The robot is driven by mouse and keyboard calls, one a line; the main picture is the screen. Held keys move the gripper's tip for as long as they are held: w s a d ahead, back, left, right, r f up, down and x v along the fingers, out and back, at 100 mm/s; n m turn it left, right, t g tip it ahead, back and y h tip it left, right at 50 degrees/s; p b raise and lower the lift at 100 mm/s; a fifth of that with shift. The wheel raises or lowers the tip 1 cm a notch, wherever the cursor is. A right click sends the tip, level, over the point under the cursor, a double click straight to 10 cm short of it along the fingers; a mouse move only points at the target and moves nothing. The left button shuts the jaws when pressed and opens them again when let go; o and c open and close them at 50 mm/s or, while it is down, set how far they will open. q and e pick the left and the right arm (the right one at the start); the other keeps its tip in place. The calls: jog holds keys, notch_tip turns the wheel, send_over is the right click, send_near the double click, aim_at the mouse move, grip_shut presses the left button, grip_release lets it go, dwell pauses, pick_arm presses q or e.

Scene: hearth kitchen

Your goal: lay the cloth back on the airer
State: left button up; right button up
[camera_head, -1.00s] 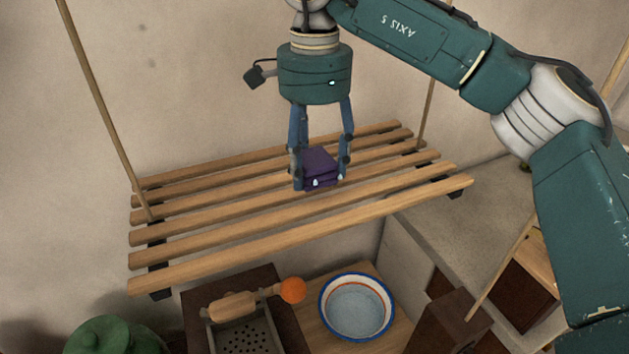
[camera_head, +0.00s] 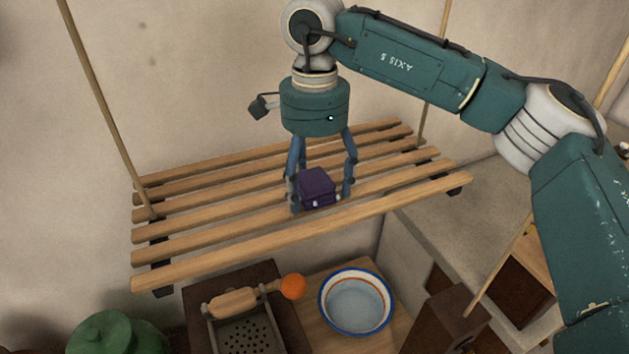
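The cloth (camera_head: 317,186) is a small, dark purple folded bundle. My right gripper (camera_head: 320,200) points down with its fingers on either side of the cloth and is shut on it. The airer (camera_head: 205,234) is a hanging rack of several pale wooden slats. The cloth is in front of or over the middle-front slats. I cannot tell whether its underside touches them. The lower part of the fingers is partly hidden by the cloth. My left gripper is out of view.
Cords (camera_head: 98,105) hold up the airer by the wall. The slats to both sides of the cloth are bare.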

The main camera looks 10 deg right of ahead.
aim_at(314, 179)
jog(key=shift+r, duration=0.5)
notch_tip(314, 179, up, 7)
jog(key=shift+f+b, duration=0.1)
jog(key=shift+b, duration=1)
jog(key=shift+r+p, duration=0.3)
jog(key=shift+r, duration=2)
